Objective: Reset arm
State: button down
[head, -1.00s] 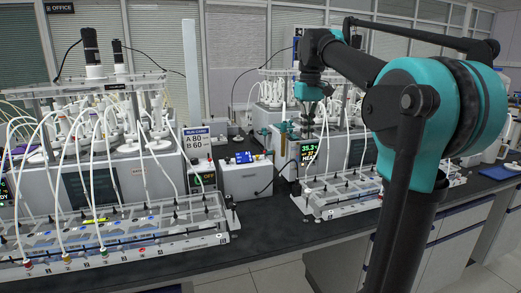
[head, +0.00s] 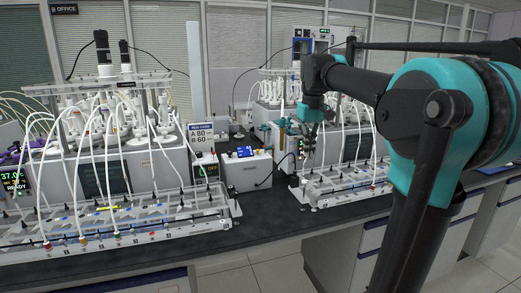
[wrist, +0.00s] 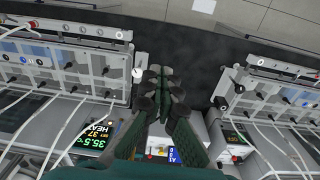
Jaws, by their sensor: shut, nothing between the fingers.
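My arm (head: 440,110), teal and black, reaches in from the right of the head view, bent at a large teal joint. Its end hangs down in front of the right-hand reactor unit, and my gripper (head: 309,138) is small and dark there. In the wrist view my gripper (wrist: 160,78) has its dark fingers together with nothing between them. It is above the dark bench top (wrist: 185,45), between two clear tube racks. Whether it touches anything below is hard to tell, but no contact shows.
A left rack (head: 120,225) and a right rack (head: 345,185) with white tubes stand before the reactors. A white box (head: 246,172) and a sign reading A 80, B 60 (head: 203,139) stand between them. Bare bench (head: 265,210) lies in front. A display (wrist: 95,137) reads 35.5 HEAT.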

jog(key=s+d+f+m+t, duration=0.1)
jog(key=s+f, duration=0.6)
jog(key=f, duration=0.4)
jog(key=s+d+f+m+t, duration=0.1)
jog(key=s+f, duration=0.6)
jog(key=f, duration=0.4)
jog(key=s+d+f+m+t, duration=0.1)
jog(key=s+f, duration=0.6)
jog(key=f, duration=0.4)
jog(key=shift+d+t, duration=0.2)
jog(key=shift+t, duration=0.1)
